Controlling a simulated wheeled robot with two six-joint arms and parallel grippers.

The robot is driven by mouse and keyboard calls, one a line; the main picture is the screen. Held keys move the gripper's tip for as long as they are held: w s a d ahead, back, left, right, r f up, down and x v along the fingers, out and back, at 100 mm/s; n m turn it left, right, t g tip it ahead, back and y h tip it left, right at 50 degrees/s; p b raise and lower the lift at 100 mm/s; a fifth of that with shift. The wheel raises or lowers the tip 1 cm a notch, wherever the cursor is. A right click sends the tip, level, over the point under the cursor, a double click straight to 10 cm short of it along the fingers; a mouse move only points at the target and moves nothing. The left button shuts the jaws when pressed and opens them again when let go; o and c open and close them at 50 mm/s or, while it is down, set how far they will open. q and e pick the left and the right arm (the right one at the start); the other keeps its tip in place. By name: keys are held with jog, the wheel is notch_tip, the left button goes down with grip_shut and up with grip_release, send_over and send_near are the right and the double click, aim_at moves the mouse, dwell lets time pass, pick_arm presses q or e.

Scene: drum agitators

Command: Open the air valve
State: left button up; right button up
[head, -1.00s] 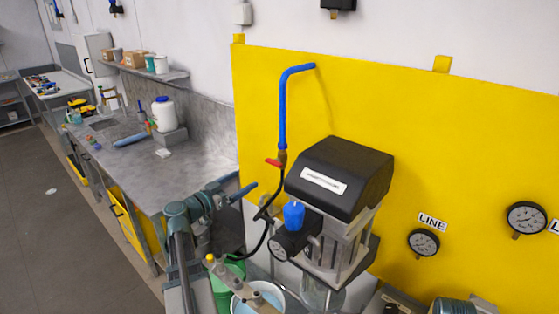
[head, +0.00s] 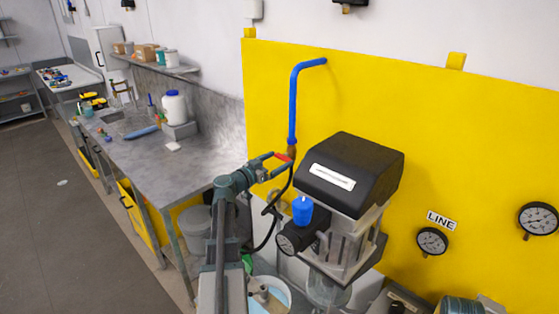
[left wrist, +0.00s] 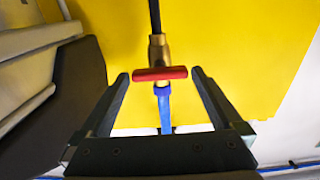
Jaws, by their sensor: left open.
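The air valve has a red handle (head: 284,157) on a brass body (head: 291,150) at the lower end of a blue pipe (head: 293,105) on the yellow panel. In the left wrist view the red handle (left wrist: 160,73) lies crosswise to the brass body (left wrist: 158,50) and the blue pipe (left wrist: 164,108). My left gripper (head: 280,160) is at the handle. Its two dark fingers (left wrist: 160,78) are open, one off each end of the handle, with a gap at both sides. My right gripper is not in view.
A black-topped drum agitator motor (head: 350,175) with a blue knob (head: 302,210) stands just right of the valve. A black hose (head: 270,235) hangs below. A grey workbench (head: 165,165) is at the left. Gauges (head: 432,241) are on the panel at the right.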

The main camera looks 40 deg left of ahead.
pick_arm(q)
jog(key=shift+w, duration=0.55)
jog(key=shift+d, duration=0.1)
jog(key=c, duration=1.1)
jog(key=shift+o, duration=0.2)
